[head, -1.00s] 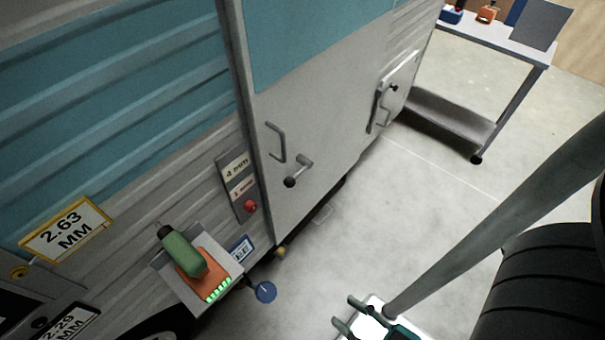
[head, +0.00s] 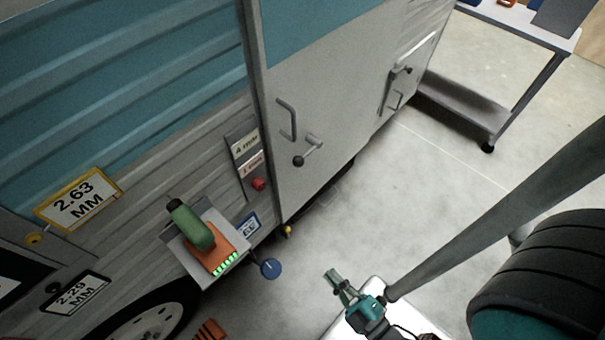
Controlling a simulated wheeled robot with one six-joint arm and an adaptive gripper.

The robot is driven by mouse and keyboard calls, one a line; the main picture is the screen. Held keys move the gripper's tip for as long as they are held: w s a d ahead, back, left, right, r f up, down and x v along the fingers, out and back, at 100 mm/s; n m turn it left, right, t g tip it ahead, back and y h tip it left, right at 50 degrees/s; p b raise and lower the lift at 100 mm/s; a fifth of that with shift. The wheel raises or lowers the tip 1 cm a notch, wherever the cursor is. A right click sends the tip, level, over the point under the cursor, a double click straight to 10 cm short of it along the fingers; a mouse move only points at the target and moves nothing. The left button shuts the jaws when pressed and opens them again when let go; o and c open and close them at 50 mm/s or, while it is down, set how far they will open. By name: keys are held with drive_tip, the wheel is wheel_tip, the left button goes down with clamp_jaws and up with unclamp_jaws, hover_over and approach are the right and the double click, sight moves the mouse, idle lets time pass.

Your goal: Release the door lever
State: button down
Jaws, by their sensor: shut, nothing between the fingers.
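The door lever (head: 309,149) is a short grey handle with a dark round knob at its lower left end, mounted on the grey camper door (head: 345,110). A bent grey grab handle (head: 287,118) sits just above and left of it. The door looks closed. My gripper (head: 333,277) is in the lower middle of the head view, over the floor, well below the lever and apart from it. Its fingers are together and hold nothing.
A shelf on the camper's side carries a green and orange device (head: 205,240). A red button (head: 258,184) sits left of the door, and a blue disc (head: 271,268) juts out below. A wheeled bench (head: 490,100) stands back right. The floor between is clear.

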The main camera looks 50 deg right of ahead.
drive_tip(key=w+d+f+n+t+h, duration=0.2)
drive_tip(key=w+d+f+n+t, duration=0.3)
drive_tip(key=w+f+n, duration=0.6)
drive_tip(key=w+d+f+n+t+y, duration=0.1)
drive_tip(key=w+d+f+n, duration=0.1)
drive_tip(key=w+d+n, duration=0.5)
drive_tip(key=shift+d+n+t+y, duration=0.3)
drive_tip(key=shift+d+n, duration=1.75)
drive_tip(key=shift+n, duration=0.95)
drive_tip(key=s+r+x, duration=0.1)
drive_tip(key=r+x, duration=0.1)
drive_tip(key=x, duration=1.1)
drive_tip(key=shift+s+d+r, duration=0.15)
drive_tip(key=shift+s+d, duration=0.1)
drive_tip(key=shift+s, duration=0.1)
